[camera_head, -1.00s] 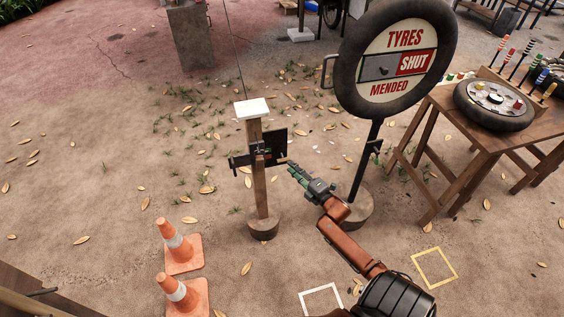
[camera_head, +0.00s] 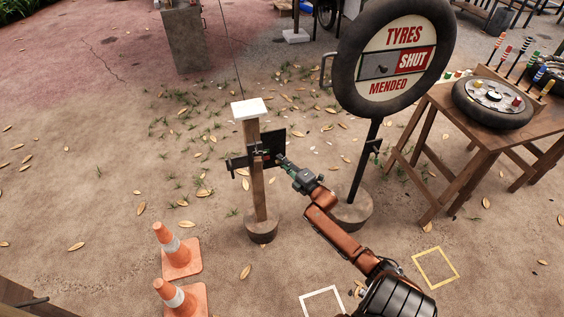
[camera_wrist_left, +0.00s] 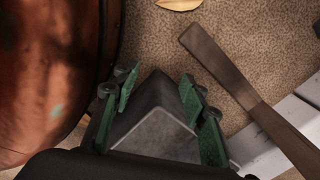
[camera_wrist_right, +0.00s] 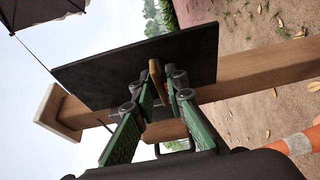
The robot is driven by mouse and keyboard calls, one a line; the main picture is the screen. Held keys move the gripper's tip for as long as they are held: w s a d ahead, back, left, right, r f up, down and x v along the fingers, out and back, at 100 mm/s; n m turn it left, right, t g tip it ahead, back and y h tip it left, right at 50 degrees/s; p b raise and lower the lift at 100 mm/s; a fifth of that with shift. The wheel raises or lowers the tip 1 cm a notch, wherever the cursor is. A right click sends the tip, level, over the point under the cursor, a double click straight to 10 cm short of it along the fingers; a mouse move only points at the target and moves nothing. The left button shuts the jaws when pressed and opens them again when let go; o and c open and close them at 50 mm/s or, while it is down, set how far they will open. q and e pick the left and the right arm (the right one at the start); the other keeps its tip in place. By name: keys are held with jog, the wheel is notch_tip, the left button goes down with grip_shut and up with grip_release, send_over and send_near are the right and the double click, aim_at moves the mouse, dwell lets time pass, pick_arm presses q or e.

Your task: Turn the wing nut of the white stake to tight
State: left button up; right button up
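The white stake is a wooden post with a white cap (camera_head: 250,108) on a round foot, upright in the head view. A dark plate (camera_head: 270,147) and a crossbar are fixed to it; the dark plate also shows in the right wrist view (camera_wrist_right: 100,72). The brass wing nut (camera_wrist_right: 157,80) stands out from the plate. My right gripper (camera_wrist_right: 163,88) is at it, with its fingertips a little apart around or just in front of the wing; contact is unclear. My left gripper (camera_wrist_left: 158,88) is outside the head view; its fingers are spread, with a dark grey block (camera_wrist_left: 158,130) between or behind them.
The tyre sign (camera_head: 396,62) stands right of the stake, close to my right arm. A wooden table (camera_head: 470,140) holds a wheel (camera_head: 493,103). Orange cones (camera_head: 178,250) stand at front left.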

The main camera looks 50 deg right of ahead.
grip_shut()
